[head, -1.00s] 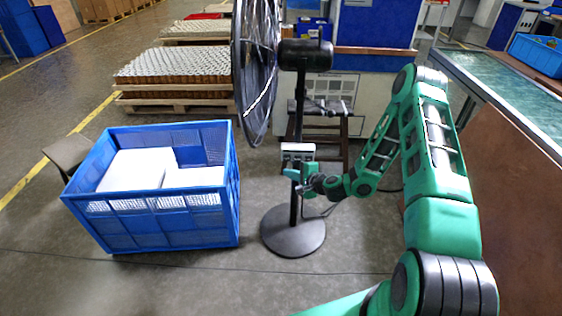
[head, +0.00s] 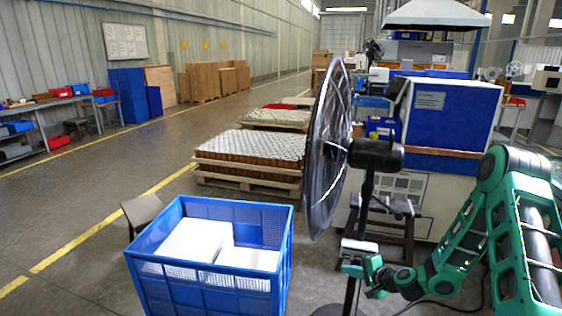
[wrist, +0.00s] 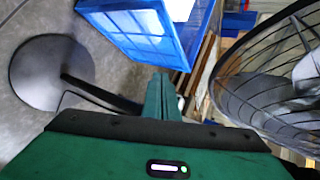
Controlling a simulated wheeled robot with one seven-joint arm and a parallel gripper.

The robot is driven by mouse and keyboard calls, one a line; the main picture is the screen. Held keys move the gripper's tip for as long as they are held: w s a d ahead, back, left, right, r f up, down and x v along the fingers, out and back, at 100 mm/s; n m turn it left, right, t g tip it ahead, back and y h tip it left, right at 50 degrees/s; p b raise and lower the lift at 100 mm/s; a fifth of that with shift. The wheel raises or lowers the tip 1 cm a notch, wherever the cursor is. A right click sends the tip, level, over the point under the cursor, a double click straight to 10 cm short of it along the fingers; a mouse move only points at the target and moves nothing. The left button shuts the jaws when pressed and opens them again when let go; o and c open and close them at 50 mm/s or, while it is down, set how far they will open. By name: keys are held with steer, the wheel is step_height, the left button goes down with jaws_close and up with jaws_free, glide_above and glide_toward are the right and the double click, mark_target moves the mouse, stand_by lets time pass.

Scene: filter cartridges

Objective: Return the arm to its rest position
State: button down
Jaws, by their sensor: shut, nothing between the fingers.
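My green arm (head: 465,245) reaches in from the right in the head view, bent at the elbow. My gripper (head: 352,270) is at its end, in front of or beside the black fan's pole; I cannot tell whether they touch. In the wrist view the green fingers of my gripper (wrist: 162,90) are together, with nothing held between them.
A black pedestal fan (head: 375,154) stands close to my gripper; its round base shows in the wrist view (wrist: 50,72). A blue crate (head: 165,280) with white blocks (head: 197,240) stands left. Pallets (head: 250,175) and a stool (head: 141,212) stand behind.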

steer(key=s+d+r+n+g+h, duration=0.35)
steer(key=s+d+r, duration=0.25)
steer(key=s+r, duration=0.45)
steer(key=s+d+r+n+g+h, duration=0.2)
steer(key=s+d+r+n+g, duration=0.2)
steer(key=s+d+r, duration=0.45)
steer(key=s+r+g, duration=0.1)
steer(key=s+r, duration=0.2)
steer(key=s, duration=0.6)
steer(key=s+r, duration=0.4)
steer(key=s, duration=0.4)
steer(key=s+r+g, duration=0.1)
steer(key=s+r, duration=0.2)
steer(key=s, duration=0.6)
steer(key=shift+s+d+r+m+g, duration=0.2)
steer(key=shift+s+r+m+g, duration=0.05)
steer(key=shift+s+m+g, duration=0.1)
steer(key=shift+w+f, duration=0.25)
steer(key=shift+w, duration=0.4)
